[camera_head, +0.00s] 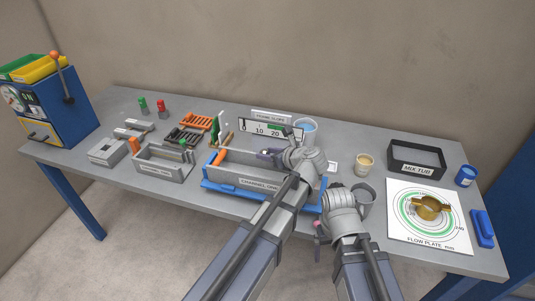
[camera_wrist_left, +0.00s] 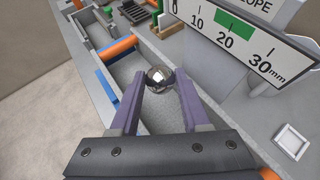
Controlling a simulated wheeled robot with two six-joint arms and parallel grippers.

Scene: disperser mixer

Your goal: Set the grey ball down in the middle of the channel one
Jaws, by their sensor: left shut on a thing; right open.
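The shiny grey ball (camera_wrist_left: 158,76) is between the purple fingertips of my left gripper (camera_wrist_left: 157,84) in the left wrist view. The gripper is shut on it, over the inside of a long grey trough. In the head view my left gripper (camera_head: 267,153) is over channel one (camera_head: 240,178), the open grey trough with a front label. My right gripper (camera_head: 318,230) is partly hidden at the table's front edge, apart from the channel, and appears empty.
A scale board (camera_head: 262,131) stands behind the channel; a blue tray (camera_head: 228,197) lies under it. An orange bar (camera_wrist_left: 117,48) crosses one end. A smaller trough (camera_head: 165,163) is left. Cups, a mix tub (camera_head: 417,160) and flow plate (camera_head: 405,233) are right.

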